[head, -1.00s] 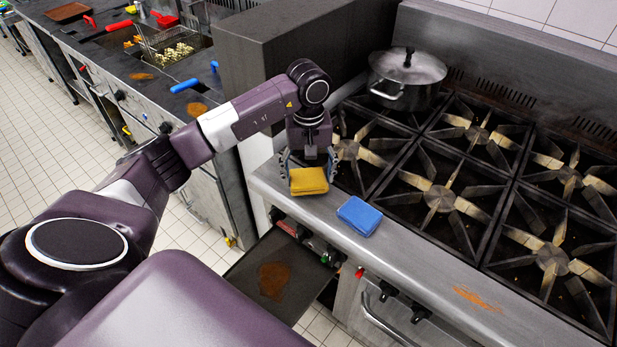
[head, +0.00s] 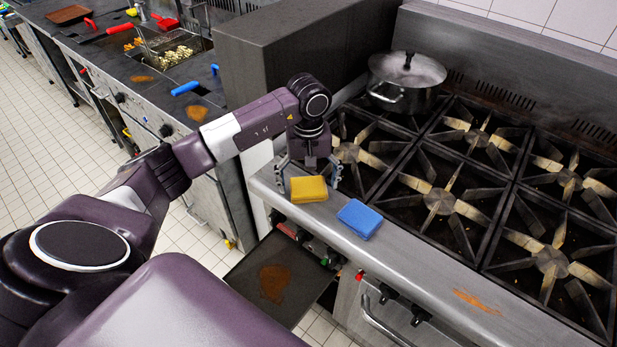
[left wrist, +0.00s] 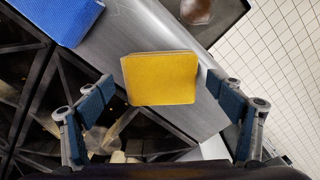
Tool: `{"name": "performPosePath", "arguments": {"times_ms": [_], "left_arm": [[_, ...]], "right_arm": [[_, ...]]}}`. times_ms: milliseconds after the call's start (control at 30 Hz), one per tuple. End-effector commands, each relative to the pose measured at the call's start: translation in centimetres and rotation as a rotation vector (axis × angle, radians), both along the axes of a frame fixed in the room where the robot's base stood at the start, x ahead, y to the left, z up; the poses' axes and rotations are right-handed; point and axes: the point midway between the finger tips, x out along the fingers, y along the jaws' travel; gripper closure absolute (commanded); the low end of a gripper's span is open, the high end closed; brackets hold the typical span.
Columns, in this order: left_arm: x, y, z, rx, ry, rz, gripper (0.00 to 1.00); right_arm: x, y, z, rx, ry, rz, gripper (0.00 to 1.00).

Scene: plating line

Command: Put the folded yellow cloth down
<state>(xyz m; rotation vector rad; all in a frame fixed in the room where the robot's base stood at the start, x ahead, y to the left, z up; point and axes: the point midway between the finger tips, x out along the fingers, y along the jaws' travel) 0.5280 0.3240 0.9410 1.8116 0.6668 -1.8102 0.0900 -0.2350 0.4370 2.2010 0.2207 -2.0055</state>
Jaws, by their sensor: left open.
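The folded yellow cloth (head: 309,189) lies on the steel front ledge (head: 400,259) of the stove, left of a folded blue cloth (head: 359,218). My left gripper (head: 309,183) is open just behind and above the yellow cloth. In the left wrist view, the yellow cloth (left wrist: 160,78) shows between the spread fingers (left wrist: 150,95), with a gap on both sides. The blue cloth (left wrist: 65,15) is at the upper left there. My right gripper is not in either view.
Burner grates (head: 440,199) fill the stove top behind the ledge. A lidded pot (head: 405,80) stands at the back left of it. A dark stained panel (head: 305,275) sticks out below the ledge. An orange stain (head: 475,300) marks the ledge further right.

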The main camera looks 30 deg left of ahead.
Motion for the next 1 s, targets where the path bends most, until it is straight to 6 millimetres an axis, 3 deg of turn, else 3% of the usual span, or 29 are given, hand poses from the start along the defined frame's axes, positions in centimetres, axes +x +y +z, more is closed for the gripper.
{"name": "performPosePath", "arguments": {"times_ms": [67,167,600,800,1000], "left_arm": [[0.0,0.0,0.5,-0.001,0.001,0.0,0.14],[0.2,0.1,1.5,0.001,-0.006,0.0,0.14],[0.1,0.0,10.4,0.0,-0.004,0.0,0.14],[0.0,0.1,12.0,0.001,-0.001,0.001,0.14],[0.0,0.0,12.3,0.001,0.001,0.001,0.14]], "right_arm": [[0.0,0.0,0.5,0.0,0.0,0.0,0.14],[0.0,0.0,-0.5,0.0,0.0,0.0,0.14],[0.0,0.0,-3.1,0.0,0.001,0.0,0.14],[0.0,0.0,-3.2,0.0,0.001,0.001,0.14],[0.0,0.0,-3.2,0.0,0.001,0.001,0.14]]}}
